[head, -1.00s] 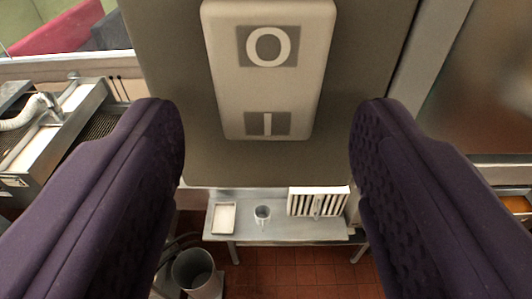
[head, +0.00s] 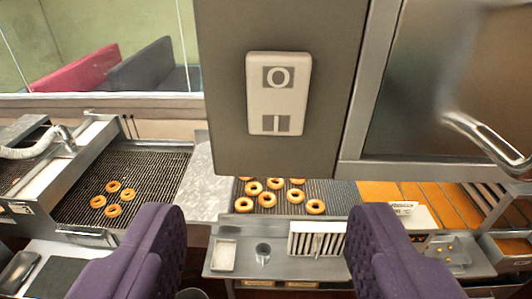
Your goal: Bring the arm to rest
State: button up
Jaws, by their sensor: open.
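My gripper (head: 266,245) is open and empty, its two purple padded fingers rising from the lower edge of the head view. A white rocker switch (head: 279,93) marked O and I sits on a grey panel (head: 222,100) beyond and above the fingertips. The gripper is apart from the switch. I cannot tell which side of the switch is pressed.
Doughnuts (head: 267,199) lie on a dark wire conveyor behind a metal shelf (head: 285,268) with a cup (head: 263,250) and a white slotted rack (head: 317,238). More doughnuts (head: 113,198) lie on the left grate. A steel door handle (head: 487,143) juts out at right.

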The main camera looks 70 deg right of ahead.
jog(key=w+a+f+n+t+y+b, duration=0.1)
jog(key=w+f+n+t+y+b, duration=0.1)
jog(key=f+b, duration=0.9)
jog(key=w+a+f+n+t+y+b, duration=0.1)
jog(key=w+f+n+t+y+b, duration=0.2)
jog(key=f+n+y+b, duration=0.4)
jog(key=w+a+f+n+t+y+b, duration=0.1)
jog(key=w+f+n+t+y+b, duration=0.2)
jog(key=f+b, duration=1.3)
notch_tip(320, 180, down, 3)
jog(key=n+t+y, duration=0.1)
jog(key=y, duration=0.2)
jog(key=shift+w+a+n+t, duration=0.15)
jog(key=shift+a+n+t, duration=0.15)
jog(key=shift+a, duration=0.05)
jog(key=shift+r, duration=0.1)
